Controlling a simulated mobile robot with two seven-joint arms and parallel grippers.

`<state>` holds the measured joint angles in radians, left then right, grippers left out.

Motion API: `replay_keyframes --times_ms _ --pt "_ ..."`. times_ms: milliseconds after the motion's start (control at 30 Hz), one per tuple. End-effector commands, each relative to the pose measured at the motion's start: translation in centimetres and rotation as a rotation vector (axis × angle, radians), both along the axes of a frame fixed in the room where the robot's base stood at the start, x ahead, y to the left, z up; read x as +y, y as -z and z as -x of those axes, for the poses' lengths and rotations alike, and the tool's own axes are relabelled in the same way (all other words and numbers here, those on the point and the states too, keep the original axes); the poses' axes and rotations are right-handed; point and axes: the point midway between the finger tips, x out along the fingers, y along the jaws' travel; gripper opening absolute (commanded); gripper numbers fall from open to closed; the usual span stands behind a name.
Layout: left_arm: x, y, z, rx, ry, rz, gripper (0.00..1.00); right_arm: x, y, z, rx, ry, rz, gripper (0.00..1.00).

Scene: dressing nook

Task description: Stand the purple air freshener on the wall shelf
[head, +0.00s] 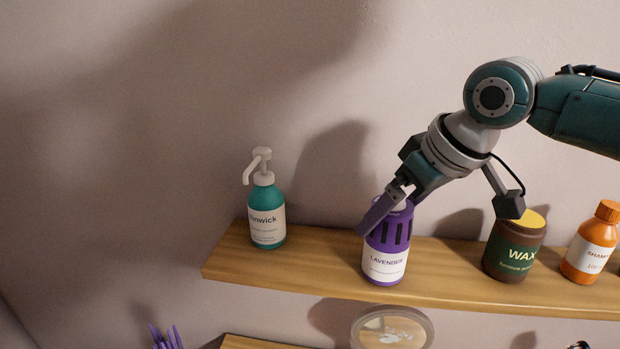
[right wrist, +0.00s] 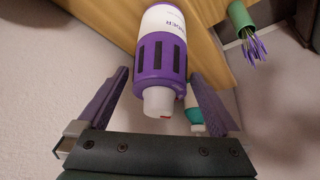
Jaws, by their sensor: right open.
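The purple air freshener (head: 387,251), labelled LAVENDER, stands upright on the wooden wall shelf (head: 330,268). My right gripper (head: 440,215) is just above and behind it, with one purple finger across its upper left side. In the right wrist view the air freshener (right wrist: 160,55) lies between the two spread fingers, its white top toward the palm. The jaws of my right gripper (right wrist: 160,98) are open, with gaps on both sides of it. My left gripper is not in view.
A teal pump bottle (head: 267,215) stands left on the shelf. A brown wax jar (head: 515,247) and an orange shampoo bottle (head: 592,243) stand to the right, the jar close to my gripper.

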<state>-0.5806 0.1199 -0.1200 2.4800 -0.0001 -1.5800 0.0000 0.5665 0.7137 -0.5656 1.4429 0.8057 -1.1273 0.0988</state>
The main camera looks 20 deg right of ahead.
Motion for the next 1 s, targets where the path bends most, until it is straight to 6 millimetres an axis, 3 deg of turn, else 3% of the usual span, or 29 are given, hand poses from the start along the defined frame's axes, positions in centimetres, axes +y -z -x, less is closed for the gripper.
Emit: replay_keyframes --times_ms 167,500,700,833,1000 --pt "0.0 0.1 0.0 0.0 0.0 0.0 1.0 -0.4 -1.9 1.0 -0.003 -0.001 0.001 1.0" --pt "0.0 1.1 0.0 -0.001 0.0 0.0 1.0 -1.1 -8.0 4.5 -0.003 -0.001 0.005 1.0" --pt "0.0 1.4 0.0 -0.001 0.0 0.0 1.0 -1.3 -9.9 5.6 0.0 -0.002 0.0 1.0" --pt "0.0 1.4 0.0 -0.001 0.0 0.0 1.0 0.6 -7.8 6.8 0.02 -0.049 0.005 1.0" --pt "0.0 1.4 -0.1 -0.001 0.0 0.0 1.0 6.5 -1.0 11.7 0.057 -0.153 0.005 1.0"
